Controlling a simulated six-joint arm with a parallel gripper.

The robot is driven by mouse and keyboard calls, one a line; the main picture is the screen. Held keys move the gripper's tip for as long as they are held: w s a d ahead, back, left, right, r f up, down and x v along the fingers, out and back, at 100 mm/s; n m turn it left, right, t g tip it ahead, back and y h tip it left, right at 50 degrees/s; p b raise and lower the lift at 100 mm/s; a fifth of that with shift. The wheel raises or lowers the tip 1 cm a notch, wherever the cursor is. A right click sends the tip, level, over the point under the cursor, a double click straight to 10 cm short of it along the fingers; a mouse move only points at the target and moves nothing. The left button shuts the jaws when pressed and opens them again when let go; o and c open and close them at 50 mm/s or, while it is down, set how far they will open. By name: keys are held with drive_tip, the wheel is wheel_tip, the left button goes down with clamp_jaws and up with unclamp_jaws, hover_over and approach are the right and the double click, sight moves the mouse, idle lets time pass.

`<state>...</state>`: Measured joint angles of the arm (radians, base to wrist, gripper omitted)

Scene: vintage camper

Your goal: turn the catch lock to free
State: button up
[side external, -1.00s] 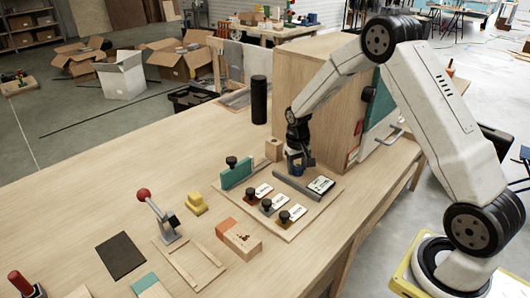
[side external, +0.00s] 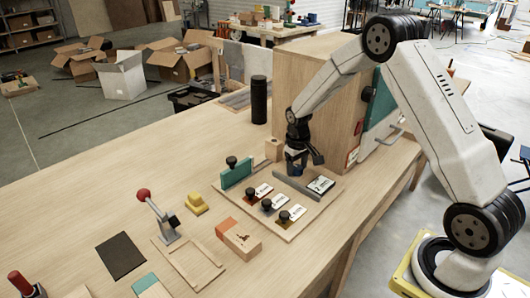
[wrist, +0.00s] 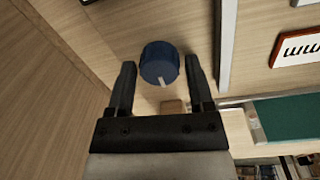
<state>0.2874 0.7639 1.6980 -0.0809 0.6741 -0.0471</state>
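A round dark blue knob (wrist: 160,62) with a white pointer mark shows in the wrist view, just ahead of my fingertips. Its pointer aims down and slightly right in that view. My gripper (wrist: 163,75) is open, with one finger on each side of the knob and a visible gap to each. In the side view my gripper (side external: 303,160) points down near the far end of the wooden board, and the blue knob (side external: 294,169) is partly hidden under it. Whether this knob is the catch lock cannot be read.
The board also carries a grey bar (side external: 297,187), a white label (side external: 320,184), several black knobs and a teal block (side external: 237,173). A wooden cabinet (side external: 325,90) stands close behind my gripper. A red-knobbed lever (side external: 160,217) and yellow piece (side external: 195,204) are nearer the front left.

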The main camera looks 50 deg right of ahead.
sight(296, 170)
drive_tip(key=shift+o, duration=0.6)
drive_tip(key=shift+a+r, duration=0.2)
drive_tip(key=shift+r, duration=3.7)
drive_tip(key=shift+s+a+r, duration=0.15)
drive_tip(key=shift+s+a, duration=0.15)
drive_tip(key=shift+a, duration=0.2)
drive_tip(key=s+a+n+t, duration=0.2)
drive_tip(key=s+a, duration=1.1)
drive_tip(key=s, duration=0.4)
drive_tip(key=shift+r+t+y, duration=0.3)
drive_tip(key=shift+r, duration=0.15)
